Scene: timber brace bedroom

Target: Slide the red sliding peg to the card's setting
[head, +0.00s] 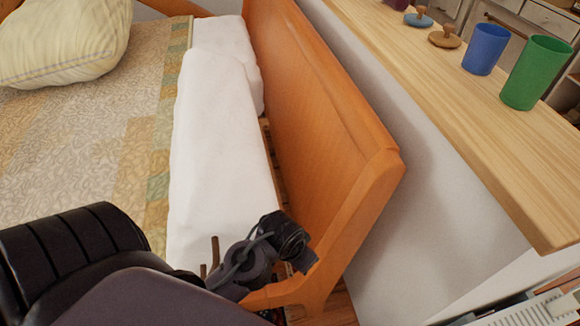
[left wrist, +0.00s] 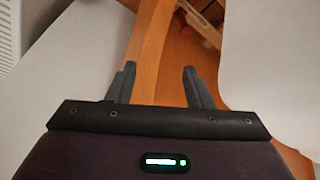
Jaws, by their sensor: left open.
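An orange wooden bed part lies beyond the fingers; I cannot tell how far. In the head view my left arm comes in from the lower left and its end is low beside the foot of the bed frame. My right gripper is in neither view.
An orange bed board (head: 315,90) stands beside white bedding (head: 215,150). On the right, a wooden ledge (head: 480,130) holds a blue cup (head: 485,49), a green cup (head: 535,73), a blue knobbed piece (head: 418,18) and a wooden knobbed piece (head: 444,37). The ledge's near part is bare.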

